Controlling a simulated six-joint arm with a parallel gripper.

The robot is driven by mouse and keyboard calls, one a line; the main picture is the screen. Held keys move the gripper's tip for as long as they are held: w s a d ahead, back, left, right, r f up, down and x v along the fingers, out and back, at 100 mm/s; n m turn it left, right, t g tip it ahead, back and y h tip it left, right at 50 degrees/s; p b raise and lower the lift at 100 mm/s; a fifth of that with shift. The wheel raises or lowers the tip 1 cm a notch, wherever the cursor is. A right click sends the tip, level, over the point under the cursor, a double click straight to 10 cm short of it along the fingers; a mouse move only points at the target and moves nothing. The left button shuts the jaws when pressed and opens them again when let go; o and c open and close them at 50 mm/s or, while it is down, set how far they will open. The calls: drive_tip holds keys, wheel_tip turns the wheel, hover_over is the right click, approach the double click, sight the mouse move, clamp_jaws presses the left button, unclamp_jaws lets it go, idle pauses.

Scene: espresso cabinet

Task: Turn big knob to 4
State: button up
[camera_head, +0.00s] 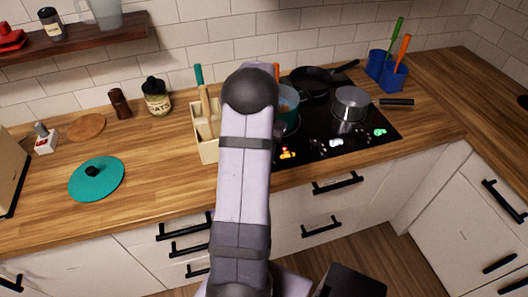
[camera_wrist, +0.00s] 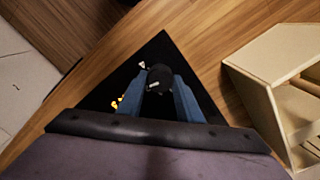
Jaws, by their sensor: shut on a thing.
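In the wrist view, a round black knob (camera_wrist: 160,76) stands at a corner of the black cooktop (camera_wrist: 103,98). My gripper (camera_wrist: 160,92) is shut on it, with one blue finger on each side. A small white pointer mark and yellow lit marks show beside it, but I cannot read a number. In the head view, the cooktop (camera_head: 362,132) shows orange, white and green lit marks along its front edge. My arm hides the gripper and the held knob there.
A wooden utensil box (camera_head: 208,150) stands left of the cooktop, close to my arm; it also shows in the wrist view (camera_wrist: 262,95). A teal pot (camera_head: 290,103), a black pan (camera_head: 318,78) and a steel pot (camera_head: 351,103) stand on the cooktop.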

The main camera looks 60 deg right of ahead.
drive_tip(key=m, duration=0.5)
drive_tip(key=shift+d+r+m, duration=0.1)
drive_tip(key=shift+m, duration=0.2)
drive_tip(key=m, duration=0.5)
drive_tip(key=shift+m, duration=0.4)
drive_tip(key=o, duration=1)
drive_tip(key=shift+o, duration=0.2)
drive_tip(key=shift+r+b, duration=1.2)
drive_tip(key=shift+r, duration=2.45)
